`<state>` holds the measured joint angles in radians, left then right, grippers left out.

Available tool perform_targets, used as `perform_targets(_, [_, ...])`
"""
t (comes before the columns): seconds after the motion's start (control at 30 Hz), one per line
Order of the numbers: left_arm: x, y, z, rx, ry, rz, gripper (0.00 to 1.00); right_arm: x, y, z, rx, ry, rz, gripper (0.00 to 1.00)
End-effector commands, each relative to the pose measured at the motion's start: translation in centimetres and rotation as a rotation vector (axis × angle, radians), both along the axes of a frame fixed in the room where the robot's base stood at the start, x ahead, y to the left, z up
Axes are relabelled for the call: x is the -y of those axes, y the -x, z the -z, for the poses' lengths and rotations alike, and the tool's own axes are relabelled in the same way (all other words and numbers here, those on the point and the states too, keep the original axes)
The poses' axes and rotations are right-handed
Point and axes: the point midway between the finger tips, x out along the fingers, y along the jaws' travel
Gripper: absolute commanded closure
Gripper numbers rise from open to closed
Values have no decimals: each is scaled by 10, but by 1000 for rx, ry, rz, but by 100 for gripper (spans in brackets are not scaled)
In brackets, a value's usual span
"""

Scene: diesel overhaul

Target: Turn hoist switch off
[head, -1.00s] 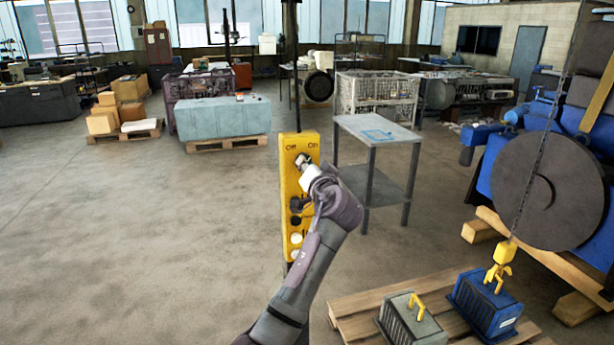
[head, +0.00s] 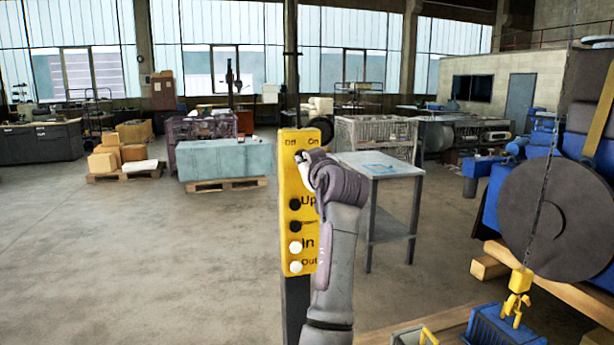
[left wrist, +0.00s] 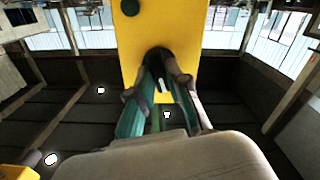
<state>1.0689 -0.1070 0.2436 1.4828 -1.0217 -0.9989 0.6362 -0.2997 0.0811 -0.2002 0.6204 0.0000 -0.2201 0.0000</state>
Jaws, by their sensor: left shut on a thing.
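In the left wrist view the fingers (left wrist: 160,85) close around the dark switch knob (left wrist: 158,55) on the yellow face. I cannot tell which mark the switch points to. My right gripper is not in view.
A grey side table (head: 385,165) stands behind the pendant to the right. A blue engine with a large dark disc (head: 550,215) is at the right. A yellow hook (head: 518,288) hangs over a blue block (head: 500,325) at the bottom right.

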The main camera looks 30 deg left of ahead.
Motion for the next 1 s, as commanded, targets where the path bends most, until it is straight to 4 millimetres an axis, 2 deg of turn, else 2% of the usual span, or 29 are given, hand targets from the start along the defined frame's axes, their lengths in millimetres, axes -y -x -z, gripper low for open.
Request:
perform_targets(0.03, [1,0,5,33,31,2,100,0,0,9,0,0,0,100])
perform_targets(0.1, [1,0,5,80,72,2,100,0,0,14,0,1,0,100])
perform_targets(0.4, [0,0,3,251,220,0,100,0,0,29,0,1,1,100])
perform_targets(0.7, [0,0,2,345,299,0,100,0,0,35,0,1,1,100])
perform_targets(1.0, [0,0,2,370,320,-1,100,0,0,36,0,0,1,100])
